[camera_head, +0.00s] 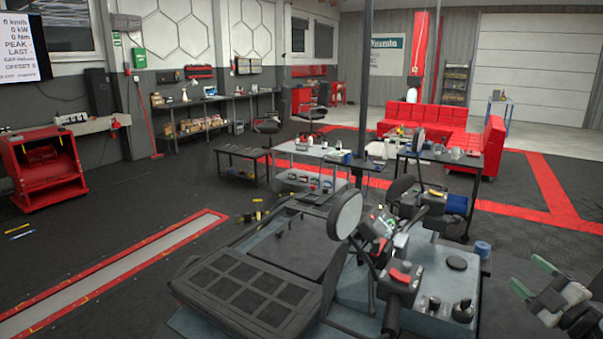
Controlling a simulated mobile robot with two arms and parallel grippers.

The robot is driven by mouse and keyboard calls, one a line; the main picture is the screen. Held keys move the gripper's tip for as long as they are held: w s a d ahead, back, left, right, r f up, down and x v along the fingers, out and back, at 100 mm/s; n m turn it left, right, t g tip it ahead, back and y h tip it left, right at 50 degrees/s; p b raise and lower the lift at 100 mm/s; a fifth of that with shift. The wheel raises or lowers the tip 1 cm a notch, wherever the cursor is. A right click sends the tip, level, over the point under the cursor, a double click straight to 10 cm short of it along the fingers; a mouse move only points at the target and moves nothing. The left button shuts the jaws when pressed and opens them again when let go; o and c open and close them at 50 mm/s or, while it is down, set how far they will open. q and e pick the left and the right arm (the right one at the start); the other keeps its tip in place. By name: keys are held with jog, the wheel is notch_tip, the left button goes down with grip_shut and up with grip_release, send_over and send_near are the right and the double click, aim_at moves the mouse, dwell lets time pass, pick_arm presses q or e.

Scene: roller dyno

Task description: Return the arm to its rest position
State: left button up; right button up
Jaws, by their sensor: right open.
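My right gripper (535,278) shows at the lower right of the head view. Its two greenish fingers are spread apart with nothing between them. It is held to the right of the grey machine (440,268) with the control panel, apart from it. The rest of my right arm runs out of the picture at the lower right edge. My left gripper and left arm do not show.
The grey machine, with a round mirror (345,214) and a red-switched control box (401,277), fills the lower middle. A blue tape roll (482,249) sits at its right edge. Tables with tools (460,158) and red sofas (428,117) stand behind. Dark floor (545,235) is open at right.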

jog(key=d+f+m+g+h, duration=0.2)
jog(key=d+f+m+h, duration=0.2)
jog(key=d+m+h, duration=0.6)
jog(key=s+a+f+m+g, duration=0.1)
jog(key=s+a+f+g, duration=0.15)
jog(key=f, duration=0.85)
jog(key=s+a+f+m+g, duration=0.1)
jog(key=s+f+g, duration=0.15)
jog(key=f, duration=0.75)
jog(key=s+a+f+g, duration=0.15)
jog(key=s+f, duration=0.25)
jog(key=f, duration=0.7)
jog(key=s+a+f+m+g+y, duration=0.1)
jog(key=s+a+f+g, duration=0.2)
jog(key=s+a+f, duration=0.6)
jog(key=s+a+f+m+g+y, duration=0.15)
jog(key=s+a+f, duration=0.35)
jog(key=s+f, duration=0.65)
jog(key=s+a+f+g+y, duration=0.1)
jog(key=s+a+f+g, duration=0.25)
jog(key=s+a, duration=0.5)
jog(key=s+a+f+g, duration=0.2)
jog(key=s+a+f, duration=0.35)
jog(key=s, duration=0.65)
notch_tip(320, 180, down, 9)
jog(key=b, duration=1)
jog(key=shift+s+f, duration=0.2)
jog(key=shift+s, duration=0.15)
